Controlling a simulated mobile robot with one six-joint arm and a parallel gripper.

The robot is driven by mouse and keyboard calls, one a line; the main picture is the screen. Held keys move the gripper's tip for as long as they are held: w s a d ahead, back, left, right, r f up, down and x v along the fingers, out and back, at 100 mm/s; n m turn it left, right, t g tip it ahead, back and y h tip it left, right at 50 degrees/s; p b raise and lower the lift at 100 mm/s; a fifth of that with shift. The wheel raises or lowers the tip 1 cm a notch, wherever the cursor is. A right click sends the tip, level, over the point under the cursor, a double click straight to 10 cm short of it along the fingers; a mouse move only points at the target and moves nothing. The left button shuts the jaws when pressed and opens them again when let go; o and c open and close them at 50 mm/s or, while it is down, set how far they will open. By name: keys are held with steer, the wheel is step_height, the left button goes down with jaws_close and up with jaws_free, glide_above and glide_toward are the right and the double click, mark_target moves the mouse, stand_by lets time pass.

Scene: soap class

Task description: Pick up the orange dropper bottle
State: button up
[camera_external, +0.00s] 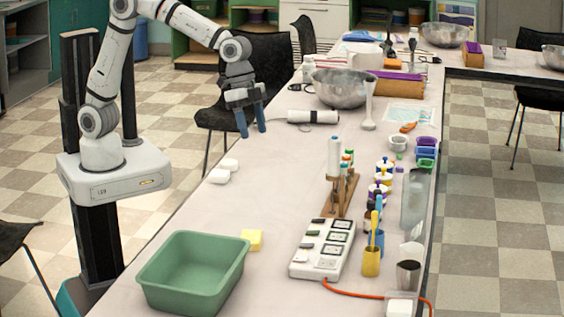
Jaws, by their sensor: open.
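My gripper (252,130) is open and empty, its two blue fingers pointing down near the table's left edge. Small bottles with coloured caps (347,158) stand at a wooden rack (343,197) to the right of and nearer than my gripper. They are too small for me to tell which one is the orange dropper bottle. A small orange item (408,127) lies flat near a pale sheet, well to the right of my gripper. I cannot tell what it is.
A metal bowl (341,90) and a white cylinder (313,117) lie right of my gripper. White soap-like pieces (222,173), a green tub (194,272), a yellow block (252,240) and a power strip (322,249) are nearer. The table's left middle is mostly clear.

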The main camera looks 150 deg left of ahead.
steer(key=s+a+f+n, duration=0.1)
steer(key=a+f, duration=0.2)
steer(key=a, duration=0.6)
steer(key=a+f+n, duration=0.1)
steer(key=a+f, duration=0.2)
steer(key=a, duration=0.7)
steer(key=n+y, duration=0.1)
steer(key=y, duration=0.1)
glide_toward(345, 156)
steer(key=x, duration=0.5)
steer(key=shift+s, duration=0.1)
steer(key=p+x, duration=0.1)
steer(key=x, duration=0.5)
steer(key=shift+a+f, duration=0.15)
steer(key=shift+f, duration=0.25)
steer(key=shift+w+a+f, duration=0.15)
steer(key=shift+w+f, duration=0.15)
steer(key=shift+f, duration=0.3)
steer(key=c, duration=1)
steer(key=shift+c, duration=0.2)
